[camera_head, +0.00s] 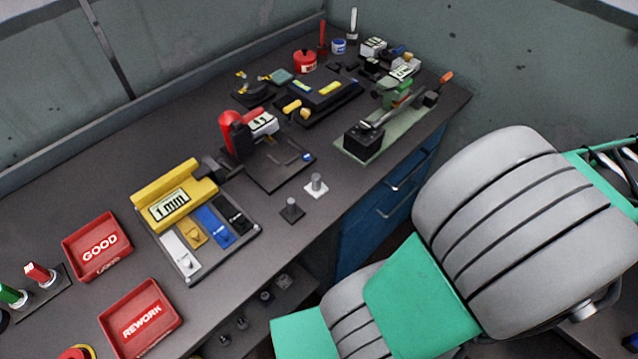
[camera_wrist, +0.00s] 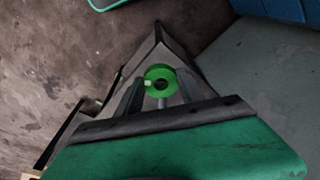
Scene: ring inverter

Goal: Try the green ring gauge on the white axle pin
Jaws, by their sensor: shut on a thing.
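In the wrist view a green ring (camera_wrist: 160,82) with a dark centre hole and a small pale mark is held between the fingertips of my gripper (camera_wrist: 159,88). The gripper is shut on it, over floor and away from the bench. In the head view a light grey upright pin on a white square base (camera_head: 317,185) stands near the bench's front edge; it looks like the white axle pin. Its top is bare. A darker pin on a black base (camera_head: 292,209) stands just left of it. My gripper cannot be made out clearly in the head view.
My arm fills the lower right of the head view. Behind the pins are a dark plate (camera_head: 275,172) and red device (camera_head: 232,130). A yellow 1 min timer (camera_head: 170,202), GOOD tray (camera_head: 98,246) and REWORK tray (camera_head: 142,317) are left. Blue drawers (camera_head: 375,205) are below.

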